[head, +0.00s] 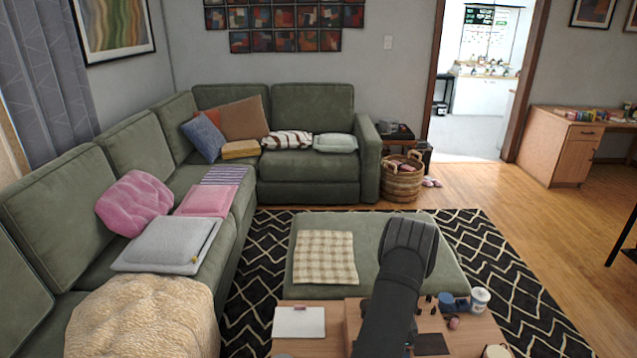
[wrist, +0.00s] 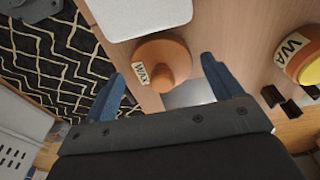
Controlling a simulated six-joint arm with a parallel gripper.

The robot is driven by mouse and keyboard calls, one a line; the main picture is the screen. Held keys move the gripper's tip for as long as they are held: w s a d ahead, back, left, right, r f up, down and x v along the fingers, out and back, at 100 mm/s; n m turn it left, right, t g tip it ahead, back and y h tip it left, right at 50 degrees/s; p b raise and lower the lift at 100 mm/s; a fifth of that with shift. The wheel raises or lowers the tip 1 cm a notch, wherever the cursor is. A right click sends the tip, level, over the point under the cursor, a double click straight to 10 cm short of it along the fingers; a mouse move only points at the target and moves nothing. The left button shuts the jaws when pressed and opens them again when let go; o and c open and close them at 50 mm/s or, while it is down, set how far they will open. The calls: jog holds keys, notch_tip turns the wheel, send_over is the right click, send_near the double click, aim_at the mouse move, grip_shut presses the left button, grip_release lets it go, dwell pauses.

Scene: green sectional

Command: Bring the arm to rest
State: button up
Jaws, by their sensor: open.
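My arm (head: 398,285) rises in the head view, dark and bent, over the front of the wooden table (head: 335,340). The gripper end cannot be made out there. In the wrist view my gripper (wrist: 163,68) shows two blue fingers spread wide apart. They hold nothing. An orange-brown round piece with a WAX label (wrist: 165,62) shows between the fingertips in the picture, on the wooden surface. How far below the fingers it lies, I cannot tell.
A white board (head: 299,322) lies on the table's left. A white-and-blue jar (head: 480,299) and several small dark items stand on its right. A yellow-topped WAX jar (wrist: 306,62) shows right of my fingers. Beyond are a green ottoman (head: 385,265) and a sectional (head: 305,178).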

jog(key=r, duration=0.5)
jog(key=shift+s+d+r, duration=0.1)
jog(key=shift+s+d, duration=0.25)
jog(key=s+d+r, duration=0.6)
jog(key=s, duration=0.2)
jog(key=w+d+r, duration=0.1)
jog(key=w, duration=0.7)
jog(key=w+d+r, duration=0.2)
jog(key=w, duration=0.6)
jog(key=w+a+f, duration=0.3)
jog(key=w, duration=0.1)
jog(key=shift+w+a, duration=0.2)
jog(key=shift+w, duration=0.05)
jog(key=shift+o, duration=0.5)
